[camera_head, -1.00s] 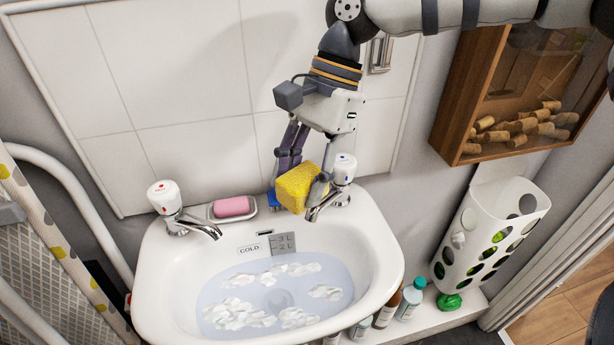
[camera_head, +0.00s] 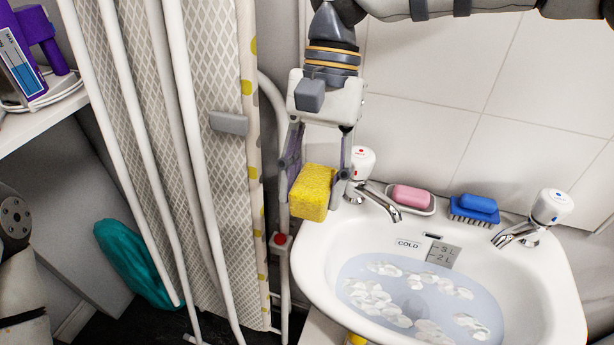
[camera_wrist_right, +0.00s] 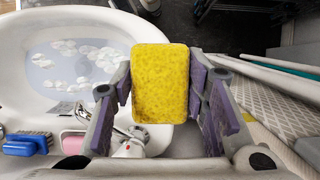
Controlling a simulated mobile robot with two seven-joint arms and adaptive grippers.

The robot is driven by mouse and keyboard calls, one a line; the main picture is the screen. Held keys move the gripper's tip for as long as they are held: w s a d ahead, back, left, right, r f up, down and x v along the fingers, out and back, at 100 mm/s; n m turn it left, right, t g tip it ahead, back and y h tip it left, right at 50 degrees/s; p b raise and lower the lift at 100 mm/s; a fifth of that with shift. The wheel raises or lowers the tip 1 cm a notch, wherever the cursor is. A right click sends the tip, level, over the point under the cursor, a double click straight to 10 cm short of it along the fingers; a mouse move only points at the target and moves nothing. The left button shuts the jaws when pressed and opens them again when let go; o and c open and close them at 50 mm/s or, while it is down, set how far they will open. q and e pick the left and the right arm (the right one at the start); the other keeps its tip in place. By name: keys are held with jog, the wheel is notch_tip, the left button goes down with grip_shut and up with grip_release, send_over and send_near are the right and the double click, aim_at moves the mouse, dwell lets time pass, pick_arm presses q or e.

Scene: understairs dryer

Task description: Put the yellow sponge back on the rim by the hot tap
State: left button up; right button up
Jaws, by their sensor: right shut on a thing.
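My right gripper (camera_head: 313,185) is shut on the yellow sponge (camera_head: 311,193), held in the air at the basin's left edge, left of the hot tap. In the right wrist view the sponge (camera_wrist_right: 160,82) sits between the fingers of the gripper (camera_wrist_right: 160,95), partly over the basin. The hot tap (camera_head: 361,163), with a red mark, stands on the back left rim (camera_head: 336,218) of the white basin; it also shows in the wrist view (camera_wrist_right: 131,150). How high the sponge is above the rim is hard to tell. My left gripper is not in view.
A pink soap (camera_head: 411,196) in its dish and a blue brush (camera_head: 477,205) stand on the back rim, right of the hot tap. The cold tap (camera_head: 550,207) is further right. White rails (camera_head: 180,130) and a patterned curtain (camera_head: 215,165) stand close on the left.

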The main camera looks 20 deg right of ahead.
jog(key=w+f, duration=0.1)
jog(key=w+d+f+b, duration=0.1)
jog(key=f, duration=0.1)
jog(key=shift+d+f, duration=0.1)
jog(key=shift+d, duration=0.1)
jog(key=shift+f, duration=0.35)
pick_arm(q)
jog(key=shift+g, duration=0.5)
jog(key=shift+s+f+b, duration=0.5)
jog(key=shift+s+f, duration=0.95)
pick_arm(e)
jog(key=shift+a+f, duration=0.1)
jog(key=shift+f, duration=1.75)
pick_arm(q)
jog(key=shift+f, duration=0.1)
pick_arm(e)
jog(key=shift+f, duration=0.4)
jog(key=o, duration=1.2)
jog(key=shift+c, duration=0.2)
notch_tip(320, 180, up, 10)
